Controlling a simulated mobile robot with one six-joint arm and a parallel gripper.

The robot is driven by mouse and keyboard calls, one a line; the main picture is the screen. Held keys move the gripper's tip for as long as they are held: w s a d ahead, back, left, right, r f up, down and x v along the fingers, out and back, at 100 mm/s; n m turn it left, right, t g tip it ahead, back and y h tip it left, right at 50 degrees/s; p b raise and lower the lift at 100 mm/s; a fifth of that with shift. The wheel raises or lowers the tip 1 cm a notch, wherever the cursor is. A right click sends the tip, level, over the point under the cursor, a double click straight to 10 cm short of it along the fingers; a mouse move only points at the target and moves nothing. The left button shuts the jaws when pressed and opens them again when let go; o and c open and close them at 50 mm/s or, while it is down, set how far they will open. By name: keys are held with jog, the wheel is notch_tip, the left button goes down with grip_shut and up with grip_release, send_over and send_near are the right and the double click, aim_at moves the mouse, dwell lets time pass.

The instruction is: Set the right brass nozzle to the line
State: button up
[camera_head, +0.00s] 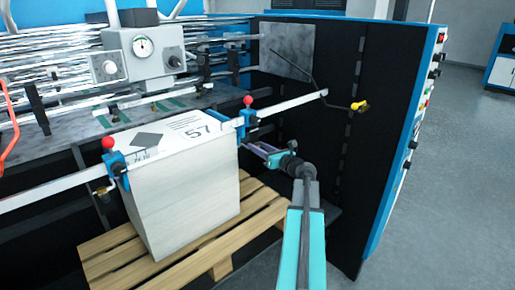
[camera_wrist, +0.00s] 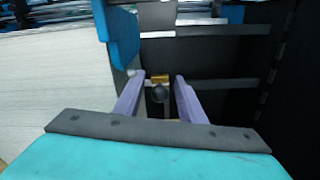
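The right brass nozzle (camera_wrist: 158,79) shows in the wrist view as a small brass piece with a round dark knob in front of it, beneath the blue right clamp (camera_head: 245,122). In the head view I cannot make it out clearly. My gripper (camera_head: 256,147) is open, just right of the stack and below that clamp. In the wrist view its two lavender fingers (camera_wrist: 158,86) stand apart, one on each side of the brass piece. I see a gap beside the knob and cannot tell whether either fingertip touches. I cannot make out the line.
A tall paper stack (camera_head: 185,205) marked 57 stands on a wooden pallet (camera_head: 215,250), close left of my gripper. A flat rail (camera_head: 290,104) crosses above. A dark machine side panel (camera_head: 375,130) stands to the right. The left clamp (camera_head: 116,168) has a red knob.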

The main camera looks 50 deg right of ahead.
jog(key=shift+c, duration=0.2)
grip_shut()
jog(key=shift+r+p, duration=2.3)
jog(key=shift+r, duration=1.2)
jog(key=shift+o, duration=0.2)
grip_release()
jog(key=shift+f, duration=0.1)
